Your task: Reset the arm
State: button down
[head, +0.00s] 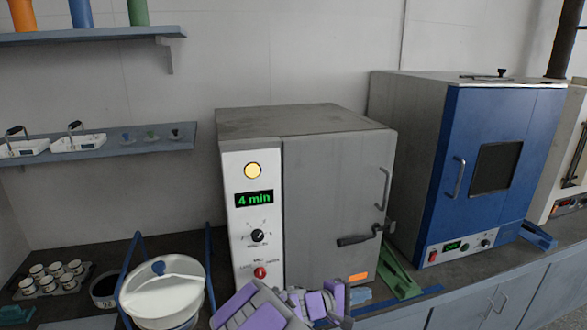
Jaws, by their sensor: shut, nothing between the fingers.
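My purple and grey arm is low in the head view, at the bottom centre. My gripper (318,304) is shut and empty, in front of the lower part of a grey machine (330,180). The machine's door is closed, with a vertical handle (385,188) and a dark lever (358,240). My arm hides the machine's lower front edge.
A white lidded pan (165,296) stands between blue bars at left, near a tray (50,290) of small cups. A blue-fronted oven (485,160) stands at right. A green angled piece (400,275) lies between the machines. Shelves (150,140) hang at upper left.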

jog(key=s+d+r+m+g+y, duration=0.1)
jog(key=s+d+r+m+g, duration=0.15)
jog(key=s, duration=0.45)
jog(key=s+d+r+m+g+y, duration=0.2)
jog(key=s+d+m+g, duration=0.15)
jog(key=s, duration=0.45)
jog(key=s+d+r+m+g+y, duration=0.1)
jog(key=s+d+r+m+g, duration=0.2)
jog(key=s, duration=0.4)
jog(key=s+a+y, duration=0.5)
jog(key=s+a, duration=0.1)
jog(key=s, duration=0.4)
jog(key=s+a+f+y, duration=0.1)
jog(key=s+a+y, duration=0.4)
jog(key=s, duration=0.5)
jog(key=shift+a+f+m+t, duration=0.15)
jog(key=shift+a+m+t, duration=0.2)
jog(key=shift+a, duration=0.5)
jog(key=shift+w, duration=0.1)
dwell(2.9)
